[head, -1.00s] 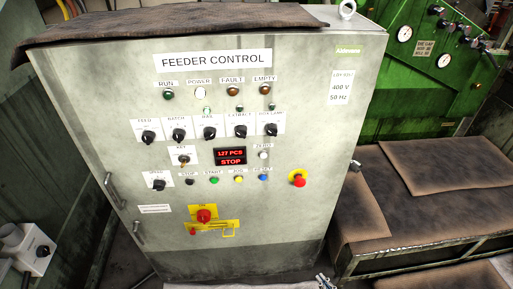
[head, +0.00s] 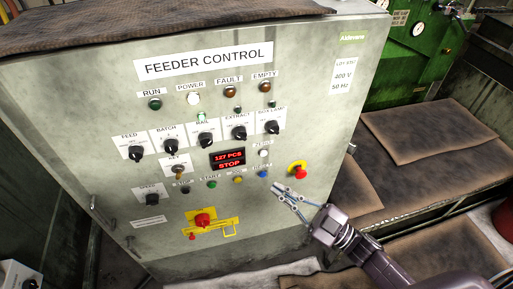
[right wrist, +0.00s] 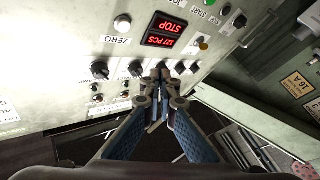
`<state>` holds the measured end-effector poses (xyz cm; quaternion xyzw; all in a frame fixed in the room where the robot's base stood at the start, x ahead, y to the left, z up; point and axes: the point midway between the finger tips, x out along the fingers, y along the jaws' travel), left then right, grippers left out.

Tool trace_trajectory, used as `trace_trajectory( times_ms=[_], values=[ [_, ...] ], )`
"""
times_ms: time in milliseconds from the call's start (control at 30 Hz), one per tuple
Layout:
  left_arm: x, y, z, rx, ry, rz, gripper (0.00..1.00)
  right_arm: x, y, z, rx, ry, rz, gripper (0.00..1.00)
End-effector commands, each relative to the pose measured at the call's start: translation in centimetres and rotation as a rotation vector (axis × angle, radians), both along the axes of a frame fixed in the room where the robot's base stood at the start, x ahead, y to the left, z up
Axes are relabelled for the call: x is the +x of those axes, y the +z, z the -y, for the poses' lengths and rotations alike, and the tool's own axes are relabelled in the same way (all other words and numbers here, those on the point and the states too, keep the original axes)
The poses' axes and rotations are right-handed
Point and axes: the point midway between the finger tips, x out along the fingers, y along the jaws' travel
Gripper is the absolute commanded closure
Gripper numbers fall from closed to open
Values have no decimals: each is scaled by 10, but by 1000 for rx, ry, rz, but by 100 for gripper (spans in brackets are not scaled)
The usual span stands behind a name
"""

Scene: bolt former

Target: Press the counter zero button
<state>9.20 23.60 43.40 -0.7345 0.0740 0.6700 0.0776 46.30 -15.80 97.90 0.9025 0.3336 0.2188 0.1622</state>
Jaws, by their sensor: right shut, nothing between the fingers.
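The counter zero button (head: 264,153) is a small pale round button under the ZERO label, right of the red-lit display (head: 228,159), which reads 127 PCS and STOP. In the right wrist view the zero button (right wrist: 122,22) is at the upper left, beside its ZERO label. My right gripper (head: 277,188) is shut and empty, in front of the panel, below the zero button in the picture and close to the blue reset button. Its fingertips (right wrist: 163,72) are together in the wrist view. Whether they touch the panel cannot be told. My left gripper is out of view.
The grey feeder control cabinet (head: 100,95) carries a row of black rotary knobs, coloured buttons and lamps. A red emergency stop (head: 300,173) on yellow sits right of the fingers. A red-and-yellow main switch (head: 203,220) is lower down. Brown-covered benches (head: 420,135) stand at right.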

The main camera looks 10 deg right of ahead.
Motion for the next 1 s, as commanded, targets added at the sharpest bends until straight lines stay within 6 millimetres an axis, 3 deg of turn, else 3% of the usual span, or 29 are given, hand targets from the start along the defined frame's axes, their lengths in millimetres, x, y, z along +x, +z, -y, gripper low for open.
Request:
trace_trajectory(
  times_ms=[467, 1000],
  values=[
    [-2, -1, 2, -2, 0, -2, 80, 1, 3, -1, 1, 8, 8, 100],
    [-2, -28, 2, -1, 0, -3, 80, 68, 1, -4, 1, 8, 9, 100]
  ],
)
